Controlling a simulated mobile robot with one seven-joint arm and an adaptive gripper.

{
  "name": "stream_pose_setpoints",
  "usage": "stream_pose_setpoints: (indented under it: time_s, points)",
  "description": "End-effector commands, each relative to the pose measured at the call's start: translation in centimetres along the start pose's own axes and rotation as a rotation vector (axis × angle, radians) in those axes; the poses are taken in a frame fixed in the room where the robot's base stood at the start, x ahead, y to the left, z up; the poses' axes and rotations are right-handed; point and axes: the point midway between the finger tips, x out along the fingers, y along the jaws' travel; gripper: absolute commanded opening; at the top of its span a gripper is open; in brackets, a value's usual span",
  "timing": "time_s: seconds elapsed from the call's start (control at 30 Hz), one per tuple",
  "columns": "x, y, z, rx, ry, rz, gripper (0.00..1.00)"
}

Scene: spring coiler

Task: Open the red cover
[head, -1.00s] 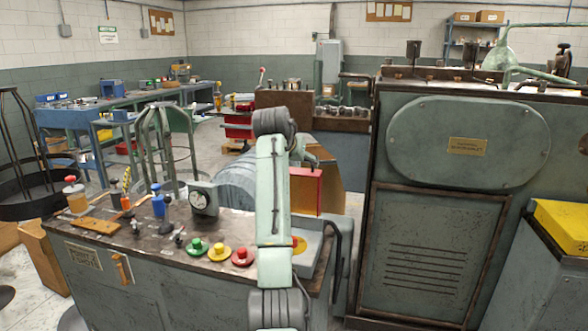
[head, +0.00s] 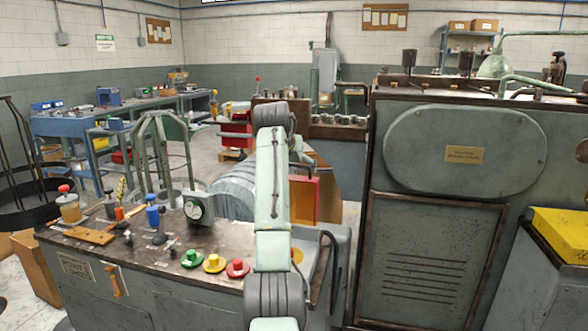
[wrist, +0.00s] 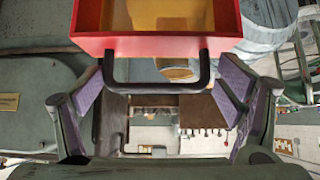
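The red cover (head: 304,201) stands upright behind the console in the head view, partly hidden by my arm. In the wrist view the red cover (wrist: 155,42) fills the top middle, with a yellowish inner panel. Its black U-shaped handle (wrist: 157,84) points down toward my gripper.
The console top (head: 120,244) carries a dial gauge (head: 199,205) and green, yellow and red buttons (head: 213,263). A large green machine cabinet (head: 440,240) stands close on the right. A black rail (head: 333,262) curves beside the console's right end.

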Motion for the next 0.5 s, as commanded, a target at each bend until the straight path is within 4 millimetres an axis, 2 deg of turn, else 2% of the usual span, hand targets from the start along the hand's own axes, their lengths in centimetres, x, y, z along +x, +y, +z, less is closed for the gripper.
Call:
stream_pose_setpoints:
  time_s: [0.37, 0.5]
  points:
    - [-0.2, 0.0, -0.1, -0.001, 0.002, 0.001, 0.9]
    - [-1.6, 0.0, -0.1, -0.001, 0.003, 0.0, 0.9]
